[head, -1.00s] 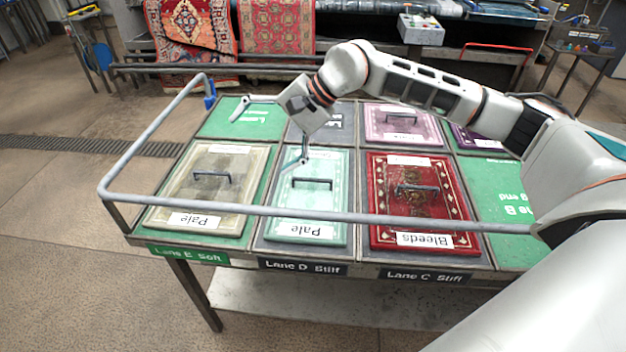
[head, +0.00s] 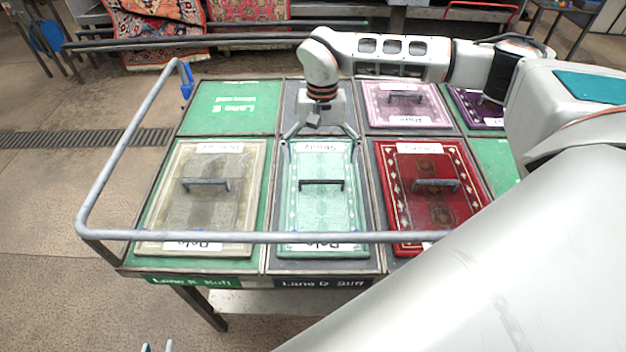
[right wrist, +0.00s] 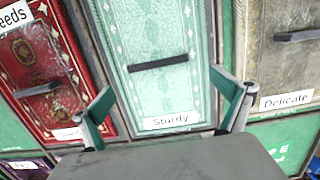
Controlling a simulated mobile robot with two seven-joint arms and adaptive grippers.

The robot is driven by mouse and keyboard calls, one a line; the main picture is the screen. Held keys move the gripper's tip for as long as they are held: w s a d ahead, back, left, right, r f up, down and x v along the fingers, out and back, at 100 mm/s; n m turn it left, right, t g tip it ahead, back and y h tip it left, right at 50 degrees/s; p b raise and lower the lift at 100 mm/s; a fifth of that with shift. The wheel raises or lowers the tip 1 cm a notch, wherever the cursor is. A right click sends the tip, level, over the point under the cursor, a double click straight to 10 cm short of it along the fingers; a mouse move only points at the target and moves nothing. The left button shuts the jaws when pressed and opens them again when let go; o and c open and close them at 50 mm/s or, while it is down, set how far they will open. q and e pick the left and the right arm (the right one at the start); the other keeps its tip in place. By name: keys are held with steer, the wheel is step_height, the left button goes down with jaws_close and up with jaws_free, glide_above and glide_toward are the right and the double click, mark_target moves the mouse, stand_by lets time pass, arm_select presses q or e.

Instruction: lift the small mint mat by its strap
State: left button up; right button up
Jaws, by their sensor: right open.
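The small mint mat (head: 318,218) lies flat on the table in the Lane D column, with a pale patterned border. Its dark strap (head: 321,183) arches across its middle. In the right wrist view the mat (right wrist: 165,95) has a "Sturdy" label at its near end, and the strap (right wrist: 158,63) lies beyond the fingertips. My right gripper (head: 321,135) is open and empty at the mat's far edge, its fingers spread to either side; it also shows in the right wrist view (right wrist: 167,92). My left gripper (head: 157,347) shows only as two separated fingertips at the bottom edge.
A beige mat (head: 207,215) lies left of the mint mat and a red mat (head: 425,160) right of it, each with a strap. A mauve mat (head: 405,115) lies behind. A grey rail (head: 250,237) crosses the table's front. The green Lane E panel (head: 232,108) is empty.

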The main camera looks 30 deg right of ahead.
mark_target(322, 181)
steer(key=shift+s+a+f, duration=0.1)
steer(key=shift+s+f, duration=0.25)
steer(key=shift+f, duration=0.25)
steer(key=shift+s+a+f, duration=0.1)
steer(key=shift+s+f, duration=0.2)
steer(key=shift+f, duration=0.25)
steer(key=f, duration=0.3)
steer(key=shift+s+a+f+p, duration=0.15)
steer(key=shift+s+p, duration=0.1)
steer(key=shift+p, duration=0.15)
steer(key=shift+f, duration=0.7)
arm_select(q)
steer(key=shift+s+a+f, duration=0.2)
steer(key=shift+s+a, duration=0.1)
steer(key=shift+s, duration=0.45)
arm_select(e)
steer(key=shift+c, duration=0.4)
steer(key=c, duration=1.5)
arm_select(q)
steer(key=shift+s+f, duration=0.1)
arm_select(e)
steer(key=shift+c, duration=0.2)
